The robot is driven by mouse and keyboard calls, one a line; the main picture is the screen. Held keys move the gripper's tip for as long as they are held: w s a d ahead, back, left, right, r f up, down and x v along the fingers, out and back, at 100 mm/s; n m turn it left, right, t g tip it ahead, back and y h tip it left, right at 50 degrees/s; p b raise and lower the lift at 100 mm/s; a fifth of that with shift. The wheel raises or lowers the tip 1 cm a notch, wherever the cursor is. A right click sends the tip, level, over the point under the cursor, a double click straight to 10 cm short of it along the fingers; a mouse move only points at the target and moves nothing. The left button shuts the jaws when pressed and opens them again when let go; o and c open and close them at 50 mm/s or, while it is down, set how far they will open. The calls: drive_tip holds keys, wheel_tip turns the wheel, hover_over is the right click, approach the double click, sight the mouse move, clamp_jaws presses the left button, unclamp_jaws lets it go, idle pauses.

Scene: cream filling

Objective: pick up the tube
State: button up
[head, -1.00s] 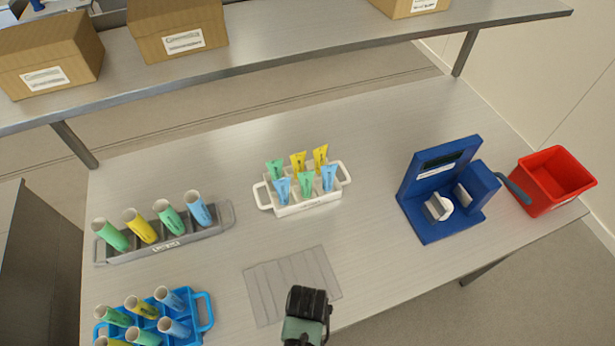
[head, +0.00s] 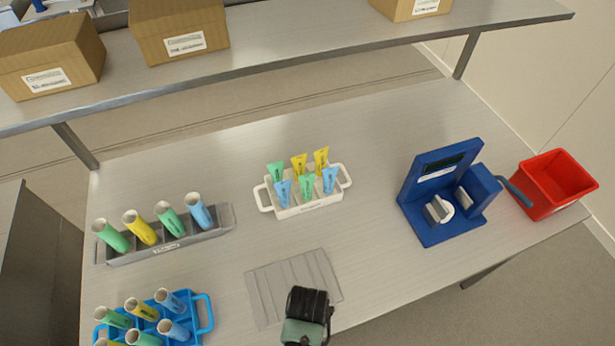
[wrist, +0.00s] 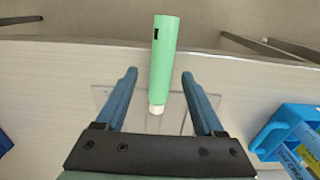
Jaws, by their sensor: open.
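A green tube (wrist: 163,60) with a white cap shows in the wrist view, in line with the gap between my fingers. Its cap end points back toward the palm, and its other end reaches past the table edge in the picture. I cannot tell whether it stands or lies. My gripper (wrist: 159,74) is open, with one finger on each side and space between each finger and the tube.
A blue rack (head: 205,312), a grey rack (head: 130,257) and a white rack (head: 310,206) hold several tubes. A blue machine (head: 425,225) and a red bin (head: 548,208) are at the right. Boxes (head: 185,30) stand on the shelf above. The table's middle right is clear.

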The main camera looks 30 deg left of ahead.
wheel_tip(320, 180, up, 12)
drive_tip(key=shift+b, duration=0.45)
drive_tip(key=shift+o, duration=0.2)
drive_tip(key=f+b, duration=0.1)
drive_tip(key=f, duration=0.1)
drive_tip(key=a+f+b, duration=0.1)
drive_tip(key=f, duration=0.2)
drive_tip(key=w+f+b, duration=0.1)
drive_tip(key=f+b, duration=0.1)
drive_tip(key=shift+w+a+f, duration=0.1)
drive_tip(key=shift+a+f, duration=0.05)
drive_tip(key=shift+f, duration=0.25)
drive_tip(key=shift+a+f+p, duration=0.1)
drive_tip(key=shift+f+p, duration=0.3)
drive_tip(key=shift+f, duration=2.65)
clamp_jaws()
